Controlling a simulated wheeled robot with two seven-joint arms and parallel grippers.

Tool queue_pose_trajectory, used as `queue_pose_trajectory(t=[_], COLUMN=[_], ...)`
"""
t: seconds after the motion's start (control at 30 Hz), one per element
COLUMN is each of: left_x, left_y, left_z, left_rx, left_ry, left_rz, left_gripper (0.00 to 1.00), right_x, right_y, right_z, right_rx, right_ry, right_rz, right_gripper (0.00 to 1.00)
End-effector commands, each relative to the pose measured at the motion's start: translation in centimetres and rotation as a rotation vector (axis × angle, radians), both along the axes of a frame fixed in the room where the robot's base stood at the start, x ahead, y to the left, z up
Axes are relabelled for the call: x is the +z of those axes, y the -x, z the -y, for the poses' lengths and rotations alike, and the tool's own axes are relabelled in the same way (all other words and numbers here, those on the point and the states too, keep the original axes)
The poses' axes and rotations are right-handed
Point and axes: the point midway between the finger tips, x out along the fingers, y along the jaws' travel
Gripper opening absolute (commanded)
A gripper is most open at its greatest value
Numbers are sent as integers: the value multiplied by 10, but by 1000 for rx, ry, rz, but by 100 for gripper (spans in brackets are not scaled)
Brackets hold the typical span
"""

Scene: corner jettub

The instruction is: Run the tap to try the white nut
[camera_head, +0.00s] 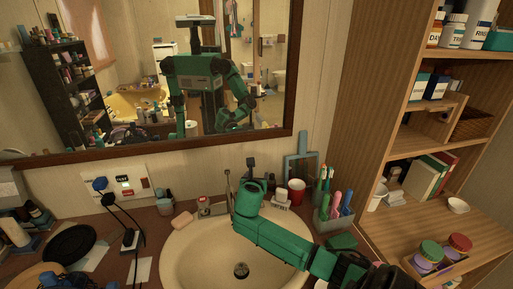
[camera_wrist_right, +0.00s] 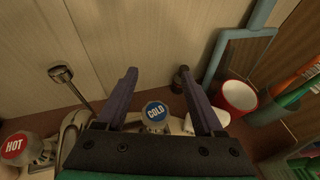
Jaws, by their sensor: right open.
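The cream sink basin (camera_head: 185,250) has a dark drain (camera_head: 240,270) at its bottom. In the right wrist view the tap has a metal spout (camera_wrist_right: 76,122), a red-topped HOT knob (camera_wrist_right: 16,146) and a blue-topped COLD knob (camera_wrist_right: 156,111). My right gripper (camera_wrist_right: 158,72) is open, with its two fingers on either side of the COLD knob in that view; I cannot tell whether they touch it. In the head view my right arm crosses the basin and hides the fingers and much of the tap. I see no white nut and no running water. My left gripper is out of view.
A red cup (camera_head: 297,187) and a holder with brushes (camera_head: 333,214) stand right of the tap. Soap (camera_head: 182,220) lies at the basin's left rim. A mirror (camera_head: 155,70) hangs behind. Shelves (camera_head: 420,140) rise at the right. The left counter is crowded.

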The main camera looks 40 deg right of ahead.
Motion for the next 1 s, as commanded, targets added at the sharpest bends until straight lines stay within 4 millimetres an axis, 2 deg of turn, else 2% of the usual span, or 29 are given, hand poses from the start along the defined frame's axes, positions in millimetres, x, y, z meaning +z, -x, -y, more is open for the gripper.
queue_pose_trajectory(t=[0.03,0.3,0.5,0.63,0.87,0.9,1.0], left_x=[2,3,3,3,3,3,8], left_y=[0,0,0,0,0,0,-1], left_z=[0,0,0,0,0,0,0], left_rx=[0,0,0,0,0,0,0], left_ry=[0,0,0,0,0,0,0], left_rz=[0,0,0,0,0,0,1], left_gripper=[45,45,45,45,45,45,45], right_x=[14,82,120,130,131,131,125], right_y=[-1,0,0,0,0,0,-2], right_z=[0,0,0,0,0,0,-9], right_rx=[2,1,0,-1,-1,1,20], right_ry=[0,1,0,0,-1,0,6], right_rz=[5,5,1,-2,-2,-3,-22], right_gripper=[69,69,69,69,69,85,87])
